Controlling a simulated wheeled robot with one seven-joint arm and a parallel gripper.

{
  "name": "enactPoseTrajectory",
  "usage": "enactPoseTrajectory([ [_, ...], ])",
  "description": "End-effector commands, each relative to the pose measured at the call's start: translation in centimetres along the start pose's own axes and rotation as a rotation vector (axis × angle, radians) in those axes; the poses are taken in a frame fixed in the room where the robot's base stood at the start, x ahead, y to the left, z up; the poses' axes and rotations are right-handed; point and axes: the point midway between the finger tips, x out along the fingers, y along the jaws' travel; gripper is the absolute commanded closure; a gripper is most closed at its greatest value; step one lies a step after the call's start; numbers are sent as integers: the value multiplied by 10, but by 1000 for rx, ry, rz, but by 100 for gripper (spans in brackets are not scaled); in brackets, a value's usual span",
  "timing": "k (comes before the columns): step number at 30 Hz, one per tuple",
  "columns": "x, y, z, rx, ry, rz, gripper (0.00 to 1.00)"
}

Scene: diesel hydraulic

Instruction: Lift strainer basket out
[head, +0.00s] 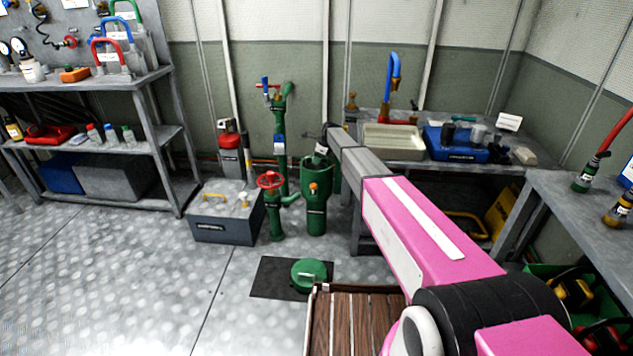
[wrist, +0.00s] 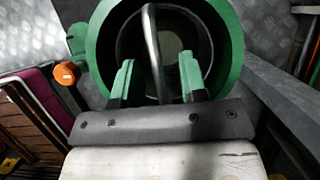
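The green strainer housing (head: 316,212) stands on the floor at the middle of the head view. In the wrist view the housing (wrist: 228,45) is seen from above with its top open. Inside it is the round grey strainer basket (wrist: 172,45), with a thin metal bail handle (wrist: 151,35) arching up. My gripper (wrist: 158,75) is over the opening, its two green-tipped fingers apart. The handle passes between the fingers, with gaps visible on both sides. The fingers hide part of the basket. In the head view my arm largely covers the gripper.
A round green lid (head: 309,272) lies on a dark mat (head: 270,279). A green pipe with a red handwheel (head: 270,180) stands left of the housing, beside a grey box (head: 226,222). A bench with a pale tray (head: 393,142) is behind. Floor at left is clear.

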Motion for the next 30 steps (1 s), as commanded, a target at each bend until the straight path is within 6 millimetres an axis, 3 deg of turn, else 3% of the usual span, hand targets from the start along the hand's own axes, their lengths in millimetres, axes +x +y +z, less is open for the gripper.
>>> enactPoseTrajectory([
  [21, 4, 0, -2, 0, 0, 0, 61],
  [24, 4, 0, -2, 0, 0, 0, 94],
  [25, 4, 0, -2, 0, 0, 0, 100],
  [30, 4, 0, -2, 0, 0, 0, 100],
])
